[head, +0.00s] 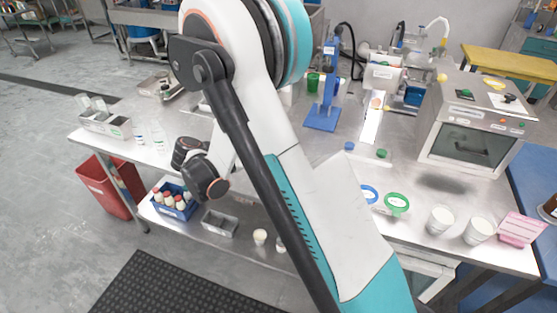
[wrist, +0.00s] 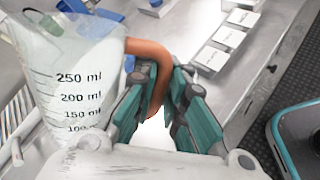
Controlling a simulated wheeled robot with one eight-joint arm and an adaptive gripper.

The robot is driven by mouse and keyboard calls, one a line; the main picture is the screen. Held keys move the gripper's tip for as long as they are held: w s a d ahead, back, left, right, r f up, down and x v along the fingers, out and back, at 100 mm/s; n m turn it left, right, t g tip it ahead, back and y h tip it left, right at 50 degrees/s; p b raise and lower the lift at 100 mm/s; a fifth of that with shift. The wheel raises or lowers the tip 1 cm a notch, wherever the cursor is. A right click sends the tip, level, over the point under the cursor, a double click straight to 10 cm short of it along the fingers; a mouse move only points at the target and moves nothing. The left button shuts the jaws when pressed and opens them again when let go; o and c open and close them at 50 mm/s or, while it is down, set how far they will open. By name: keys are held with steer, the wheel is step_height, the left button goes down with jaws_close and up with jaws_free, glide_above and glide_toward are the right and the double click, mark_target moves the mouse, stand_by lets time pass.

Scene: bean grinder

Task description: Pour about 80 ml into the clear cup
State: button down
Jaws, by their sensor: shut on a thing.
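In the wrist view, a clear measuring jug (wrist: 75,65) has black marks up to 250 ml and an orange handle (wrist: 148,50). My gripper (wrist: 160,98) is shut on this handle, one teal finger on each side. I cannot tell how much is in the jug. In the head view, my arm covers the middle, and I cannot make out the jug or the gripper there. Two pale cups, one on the left (head: 440,219) and one on the right (head: 478,231), stand near the bench's front right edge. I cannot tell whether either is the clear cup.
An oven-like box (head: 475,135) stands at the bench's right. A blue stand (head: 322,115) is behind my arm. A pink rack (head: 520,229) is beside the cups.

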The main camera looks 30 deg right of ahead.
steer(key=shift+w+a+r+m+t+y+p, duration=0.2)
steer(key=shift+m+t+y+p, duration=0.1)
steer(key=shift+t+p, duration=0.3)
steer(key=shift+w+p, duration=0.15)
steer(key=shift+p, duration=0.35)
steer(key=shift+w+a+f+m+t+y, duration=0.15)
steer(key=shift+f+m+t+y, duration=0.25)
steer(key=shift+t, duration=0.1)
steer(key=shift+w+f+p, duration=0.1)
steer(key=shift+f+p, duration=0.05)
steer(key=shift+p, duration=0.15)
steer(key=shift+a, duration=0.1)
steer(key=shift+w+t, duration=0.1)
steer(key=shift+t, duration=0.2)
steer(key=shift+m+p, duration=0.4)
steer(key=shift+w+a+t+y, duration=0.2)
steer(key=shift+w+t+y, duration=0.1)
steer(key=shift+w+y, duration=0.1)
steer(key=shift+w+p, duration=0.15)
steer(key=shift+p, duration=0.25)
